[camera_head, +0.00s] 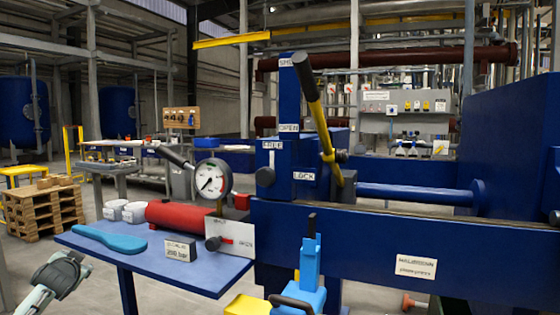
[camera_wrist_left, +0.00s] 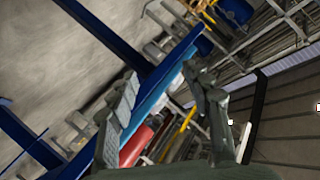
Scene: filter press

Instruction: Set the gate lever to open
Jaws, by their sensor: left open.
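The gate lever, a yellow bar (camera_head: 323,130) with a black grip (camera_head: 305,76), stands on the blue press frame. It slants upward, with its grip end beside the SHUT label (camera_head: 286,62). The OPEN label (camera_head: 289,127) is lower on the same blue post. My left gripper (camera_head: 72,262) is at the lower left in the head view, beside the blue side table and far from the lever. In the left wrist view, its two fingers (camera_wrist_left: 165,95) are apart with nothing held between them. The lever cannot be made out there. My right gripper is not in view.
The blue side table (camera_head: 150,262) holds a red cylinder (camera_head: 180,214), a gauge (camera_head: 212,179), white tubs and a teal tool. A FREE/LOCK slider (camera_head: 265,177) is left of the lever. A blue fitting (camera_head: 309,265) stands in front of the press beam.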

